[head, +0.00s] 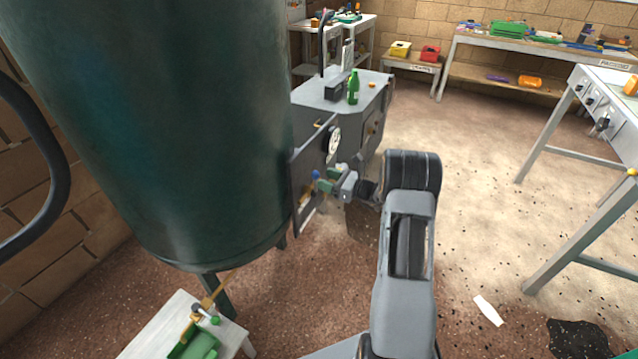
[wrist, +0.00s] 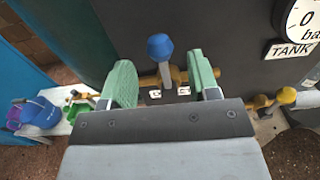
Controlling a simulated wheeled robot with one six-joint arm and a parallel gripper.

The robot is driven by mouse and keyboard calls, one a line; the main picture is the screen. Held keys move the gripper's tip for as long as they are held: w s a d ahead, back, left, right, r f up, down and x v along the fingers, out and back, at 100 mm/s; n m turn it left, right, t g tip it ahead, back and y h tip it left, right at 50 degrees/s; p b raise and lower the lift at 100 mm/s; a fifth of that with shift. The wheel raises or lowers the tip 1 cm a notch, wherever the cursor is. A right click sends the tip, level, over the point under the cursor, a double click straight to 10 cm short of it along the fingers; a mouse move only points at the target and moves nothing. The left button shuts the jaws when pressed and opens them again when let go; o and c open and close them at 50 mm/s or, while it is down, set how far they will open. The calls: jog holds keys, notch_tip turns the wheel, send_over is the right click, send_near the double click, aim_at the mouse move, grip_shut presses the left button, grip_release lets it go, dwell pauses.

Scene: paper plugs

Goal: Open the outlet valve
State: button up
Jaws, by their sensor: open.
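A blue-handled valve (wrist: 160,48) on a brass pipe shows between my fingers in the wrist view, against a dark panel; its blue handle stands upright. It also shows in the head view (head: 316,174). My gripper (wrist: 161,80) is open, with one green pad on each side of the valve and nothing held. I cannot tell whether the pads touch it. In the head view my gripper (head: 335,178) is at the panel beside the tank. No label naming the outlet valve is readable.
The large green tank (head: 160,110) fills the left. A round gauge (wrist: 302,22) marked TANK is at upper right. A low white table (head: 165,330) below the tank holds a green item. A green bottle (head: 353,88) stands on the cabinet.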

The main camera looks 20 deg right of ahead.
aim_at(319, 176)
jog(key=shift+b+x, duration=0.45)
jog(key=shift+x, duration=1.4)
jog(key=c, duration=0.7)
jog(key=shift+o, duration=0.2)
